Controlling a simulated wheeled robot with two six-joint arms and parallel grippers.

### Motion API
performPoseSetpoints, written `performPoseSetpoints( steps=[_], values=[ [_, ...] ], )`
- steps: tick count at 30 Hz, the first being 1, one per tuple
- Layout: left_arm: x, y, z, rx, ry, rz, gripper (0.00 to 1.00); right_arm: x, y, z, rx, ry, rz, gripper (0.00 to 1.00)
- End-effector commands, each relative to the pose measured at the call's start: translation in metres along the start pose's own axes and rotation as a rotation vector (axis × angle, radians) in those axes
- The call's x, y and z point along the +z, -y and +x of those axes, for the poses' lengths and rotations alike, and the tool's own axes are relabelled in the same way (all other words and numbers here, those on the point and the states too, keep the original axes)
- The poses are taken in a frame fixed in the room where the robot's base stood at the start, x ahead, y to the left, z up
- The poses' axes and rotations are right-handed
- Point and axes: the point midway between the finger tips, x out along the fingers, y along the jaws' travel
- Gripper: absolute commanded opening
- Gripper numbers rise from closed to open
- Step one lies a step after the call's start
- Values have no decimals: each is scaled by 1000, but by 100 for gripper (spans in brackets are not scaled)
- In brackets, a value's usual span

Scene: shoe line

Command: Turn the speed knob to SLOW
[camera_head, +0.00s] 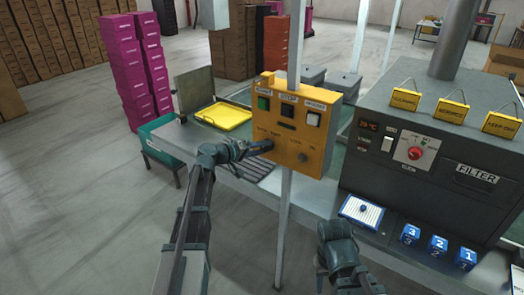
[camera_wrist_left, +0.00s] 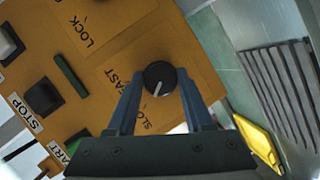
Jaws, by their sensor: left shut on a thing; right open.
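The black speed knob (camera_wrist_left: 160,77) sits on an orange control panel (camera_head: 285,165), with SLOW and FAST lettering beside it. Its white pointer line points toward the lower left in the left wrist view, between the FAST and SLOW words and closer to SLOW. My left gripper (camera_wrist_left: 161,98) is shut on the knob, one blue finger on each side of it. In the head view my left gripper (camera_head: 262,147) reaches the panel's left side and largely covers the knob. My right gripper (camera_head: 336,232) is open and empty, low in front of the panel, apart from it.
The panel stands on a pale post (camera_head: 284,230). It also carries a second knob (camera_head: 302,157) and several push buttons along its top. A grey FILTER machine (camera_head: 430,140) stands to the right, with blue numbered blocks (camera_head: 438,245) before it. A yellow tray (camera_head: 222,116) lies behind.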

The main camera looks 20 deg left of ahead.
Motion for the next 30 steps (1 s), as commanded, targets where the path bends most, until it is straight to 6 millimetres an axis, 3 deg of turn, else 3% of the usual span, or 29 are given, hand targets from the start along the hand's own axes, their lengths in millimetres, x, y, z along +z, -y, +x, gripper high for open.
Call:
performPoseSetpoints(
  steps=[19, 20, 24, 30],
  values=[
    [-1, 0, 0, 15, 2, -39, 0, 0, 0, 2, 0, 0, 0, 50],
    [-1, 0, 0, 15, 2, -39, 57, 0, 0, 2, 0, 0, 0, 50],
    [-1, 0, 0, 15, 2, -38, 82, 0, 0, 2, 0, 0, 0, 50],
    [0, 0, 0, 15, 3, -37, 82, 0, 0, 2, 0, 0, 0, 50]
  ],
)
